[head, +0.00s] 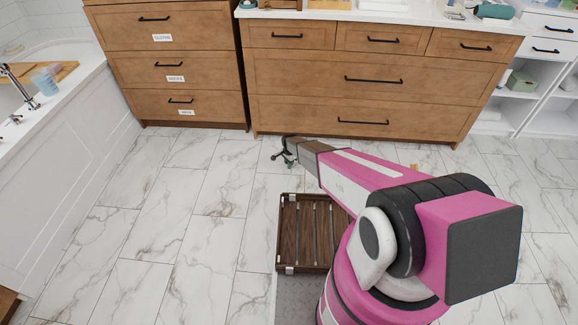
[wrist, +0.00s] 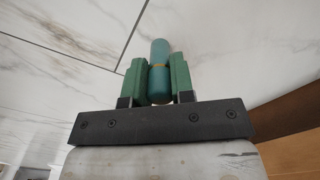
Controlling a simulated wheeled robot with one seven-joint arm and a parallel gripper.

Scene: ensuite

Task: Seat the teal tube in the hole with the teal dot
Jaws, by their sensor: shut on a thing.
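The teal tube (wrist: 159,52) stands between the two green fingers of my gripper (wrist: 160,77) in the wrist view. It has a thin yellowish band near its middle, and its rounded end sticks out past the fingertips. My gripper is shut on it. In the head view my gripper (head: 287,157) is small and dark, over the marble floor in front of the wooden cabinets; the tube cannot be made out clearly there. I cannot make out the hole with the teal dot in either view.
A wide wooden drawer cabinet (head: 365,92) with a white top stands ahead, with small items at its back edge. A labelled drawer unit (head: 185,75) is to its left. The bathtub (head: 60,150) lies at far left. A slatted wooden tray (head: 283,235) is near my base. Floor between is clear.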

